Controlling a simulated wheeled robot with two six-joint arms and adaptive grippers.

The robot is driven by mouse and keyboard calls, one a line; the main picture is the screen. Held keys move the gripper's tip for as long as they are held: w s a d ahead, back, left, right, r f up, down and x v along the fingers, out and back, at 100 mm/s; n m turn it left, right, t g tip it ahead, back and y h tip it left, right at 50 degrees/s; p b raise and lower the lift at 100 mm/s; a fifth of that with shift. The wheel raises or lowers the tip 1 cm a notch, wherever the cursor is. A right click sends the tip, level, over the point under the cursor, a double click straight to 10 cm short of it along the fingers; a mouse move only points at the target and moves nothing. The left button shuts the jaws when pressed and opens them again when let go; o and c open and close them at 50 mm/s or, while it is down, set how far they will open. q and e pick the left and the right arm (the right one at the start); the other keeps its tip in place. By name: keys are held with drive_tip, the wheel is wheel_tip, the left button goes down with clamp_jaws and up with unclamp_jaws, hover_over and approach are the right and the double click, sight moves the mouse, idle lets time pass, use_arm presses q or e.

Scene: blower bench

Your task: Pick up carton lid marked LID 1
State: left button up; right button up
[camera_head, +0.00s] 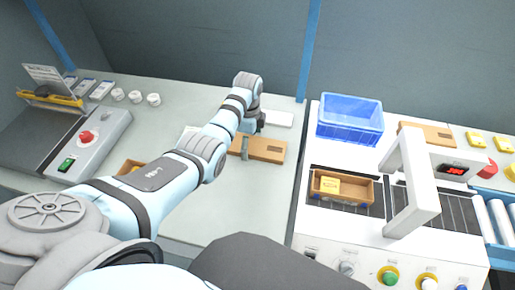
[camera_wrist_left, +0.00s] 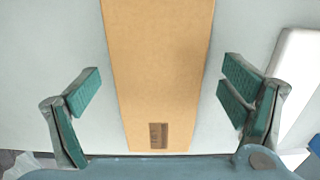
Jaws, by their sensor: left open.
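A flat brown carton lid (camera_head: 267,150) lies on the pale bench. In the left wrist view the lid (camera_wrist_left: 157,50) runs lengthwise between my fingers, with a small dark printed mark near its lower end; the mark is too small to read. My left gripper (camera_head: 247,143) is over the lid in the head view. In the left wrist view my left gripper (camera_wrist_left: 158,93) is open, one finger on each side of the lid, with gaps to both edges. My right gripper is not in view.
A white flat object (camera_head: 279,119) lies beside the lid. Another brown flat piece (camera_head: 428,132) lies right of a blue crate (camera_head: 349,118). An open carton (camera_head: 326,198) with a yellow item sits before a white arch (camera_head: 414,185). Three white rolls (camera_head: 135,97) stand at left.

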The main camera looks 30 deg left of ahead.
use_arm(q)
drive_tip(key=shift+s+r, duration=0.1)
drive_tip(key=shift+s, duration=0.05)
drive_tip(key=c, duration=1.2)
